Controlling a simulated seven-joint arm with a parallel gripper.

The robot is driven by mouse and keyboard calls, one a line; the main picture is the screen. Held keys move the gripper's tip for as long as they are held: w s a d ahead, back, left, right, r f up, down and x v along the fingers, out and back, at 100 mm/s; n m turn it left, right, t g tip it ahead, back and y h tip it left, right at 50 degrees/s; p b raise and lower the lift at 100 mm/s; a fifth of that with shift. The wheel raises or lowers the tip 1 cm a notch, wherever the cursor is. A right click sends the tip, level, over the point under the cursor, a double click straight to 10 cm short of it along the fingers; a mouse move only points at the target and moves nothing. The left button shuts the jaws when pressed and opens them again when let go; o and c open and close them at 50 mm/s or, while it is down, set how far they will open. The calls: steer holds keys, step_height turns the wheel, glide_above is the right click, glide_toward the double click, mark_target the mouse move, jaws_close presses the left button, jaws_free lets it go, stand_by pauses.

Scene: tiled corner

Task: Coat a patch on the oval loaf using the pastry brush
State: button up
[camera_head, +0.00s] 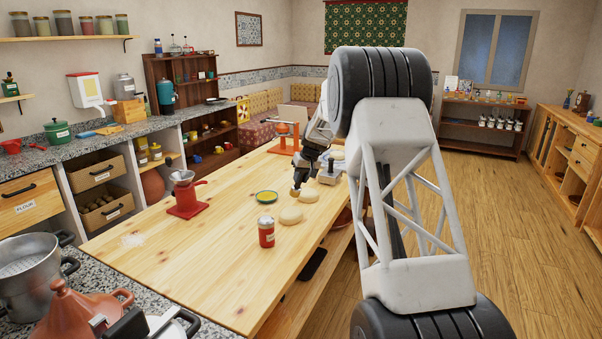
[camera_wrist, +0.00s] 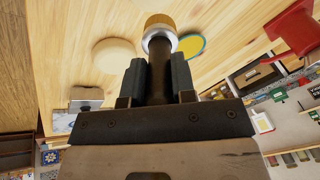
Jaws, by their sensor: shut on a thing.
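My gripper (camera_wrist: 158,85) is shut on the dark handle of the pastry brush (camera_wrist: 157,65). The brush's pale metal collar and orange-tan bristle end point away from the jaws. In the head view my gripper (camera_head: 299,184) hangs low over the table, close to two pale loaves. The nearer loaf (camera_head: 291,217) looks slightly oval; the other loaf (camera_head: 309,196) lies just behind it. One pale loaf (camera_wrist: 113,54) shows in the wrist view, left of the brush. I cannot tell whether the bristles touch a loaf. A yellow-green dish with a blue rim (camera_head: 266,197) lies left of the loaves.
A red-and-silver can (camera_head: 266,234) stands in front of the loaves. A red grinder (camera_head: 186,195) stands to the left. An orange-red stand (camera_head: 285,137) is at the far end of the wooden table (camera_head: 160,262). The near left tabletop is mostly clear.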

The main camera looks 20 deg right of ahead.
steer(key=shift+f, duration=2)
steer(key=shift+s+a+f, duration=0.25)
steer(key=shift+s+a, duration=0.5)
steer(key=shift+a, duration=0.05)
steer(key=shift+s+a, duration=1.9)
steer(key=shift+a, duration=0.05)
steer(key=shift+w+d, duration=2.6)
steer(key=shift+d, duration=0.1)
steer(key=shift+s+a, duration=2.6)
steer(key=shift+s, duration=0.2)
step_height(320, 180, up, 8)
glide_above(300, 190)
steer(key=shift+s+d, duration=0.1)
steer(key=shift+d, duration=0.2)
